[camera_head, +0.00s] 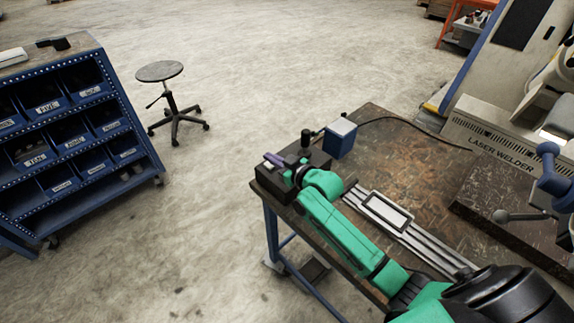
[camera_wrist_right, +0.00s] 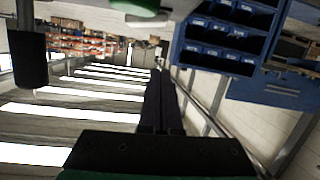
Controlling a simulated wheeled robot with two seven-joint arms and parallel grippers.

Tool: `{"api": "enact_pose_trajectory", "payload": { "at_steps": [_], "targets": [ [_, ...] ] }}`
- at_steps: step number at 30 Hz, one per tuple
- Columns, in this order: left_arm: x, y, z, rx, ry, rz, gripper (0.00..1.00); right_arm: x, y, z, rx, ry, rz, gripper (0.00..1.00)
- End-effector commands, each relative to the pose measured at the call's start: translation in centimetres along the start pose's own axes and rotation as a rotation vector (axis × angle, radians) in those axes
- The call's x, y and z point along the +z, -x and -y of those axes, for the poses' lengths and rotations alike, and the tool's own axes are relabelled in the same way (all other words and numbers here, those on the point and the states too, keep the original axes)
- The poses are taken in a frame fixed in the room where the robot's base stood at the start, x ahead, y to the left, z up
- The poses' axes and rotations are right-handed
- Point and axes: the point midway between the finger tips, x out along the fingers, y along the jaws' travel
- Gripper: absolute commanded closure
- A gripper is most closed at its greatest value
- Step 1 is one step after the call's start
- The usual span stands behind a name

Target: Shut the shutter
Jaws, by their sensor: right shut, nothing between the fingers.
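My right gripper (camera_head: 273,159) is at the end of the green arm that reaches in from the lower right. Its dark fingers are over the black box (camera_head: 277,181) at the table's left end; I cannot tell whether they touch it. In the right wrist view the fingers (camera_wrist_right: 158,73) lie together with nothing between them. A black knob (camera_head: 306,137) stands up just right of the gripper. A dark cylinder (camera_wrist_right: 30,61) hangs at the upper left of the wrist view. I cannot make out which part is the shutter. My left gripper does not show.
A blue box (camera_head: 341,138) stands behind the black box, with a cable running right. A rail with a framed plate (camera_head: 387,211) lies on the worn table (camera_head: 440,160). The laser welder (camera_head: 490,140) is at the right. A bin rack (camera_head: 75,130) and a stool (camera_head: 160,72) stand left.

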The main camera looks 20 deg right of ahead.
Motion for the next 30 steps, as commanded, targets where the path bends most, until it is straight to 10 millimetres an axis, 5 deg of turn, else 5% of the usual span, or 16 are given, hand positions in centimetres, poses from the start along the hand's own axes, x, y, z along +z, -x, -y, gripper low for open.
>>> {"api": "enact_pose_trajectory", "payload": {
  "at_steps": [6,12,30],
  "targets": [
    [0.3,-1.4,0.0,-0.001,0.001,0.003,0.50,1.2,5.5,0.3,-0.002,0.001,0.011,1.00],
    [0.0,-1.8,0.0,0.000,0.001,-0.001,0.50,0.9,8.4,0.3,-0.002,-0.001,0.008,1.00],
    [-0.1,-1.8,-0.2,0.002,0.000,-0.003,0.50,0.7,8.7,0.3,-0.002,-0.002,0.007,1.00]
  ]
}}
